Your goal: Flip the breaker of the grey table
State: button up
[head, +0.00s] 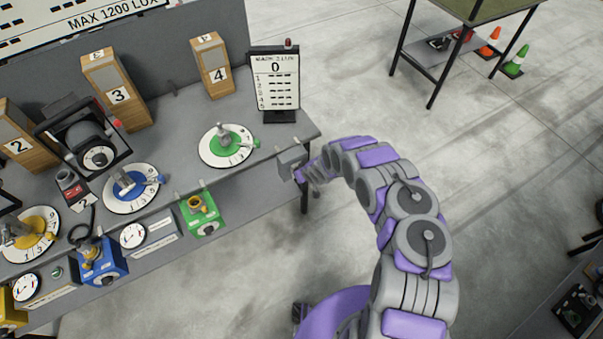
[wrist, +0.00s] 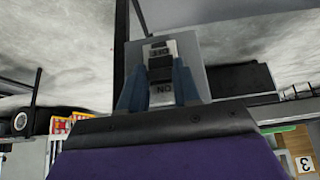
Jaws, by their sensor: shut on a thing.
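The grey table (head: 262,122) runs along the left of the head view. A grey breaker box (head: 290,159) sits at its right end, and my gripper (head: 303,172) is up against it. In the wrist view the breaker box (wrist: 192,58) is seen close up and upside down, with labels reading OFF and ON. My gripper's two blue fingers (wrist: 160,75) stand on either side of the breaker switch (wrist: 160,68) and are shut on it. Which position the switch is in cannot be told.
Dials, including a green one (head: 228,146), wooden numbered blocks (head: 213,65) and a small score display (head: 275,80) stand on the table. Another table (head: 440,45) and cones (head: 515,62) are at the back right. The floor between is clear.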

jog(key=shift+w+r, duration=0.1)
jog(key=shift+w, duration=0.05)
jog(key=o, duration=1.1)
jog(key=shift+c, duration=0.2)
jog(key=p+v, duration=0.2)
jog(key=v, duration=1.5)
jog(key=shift+d, duration=0.1)
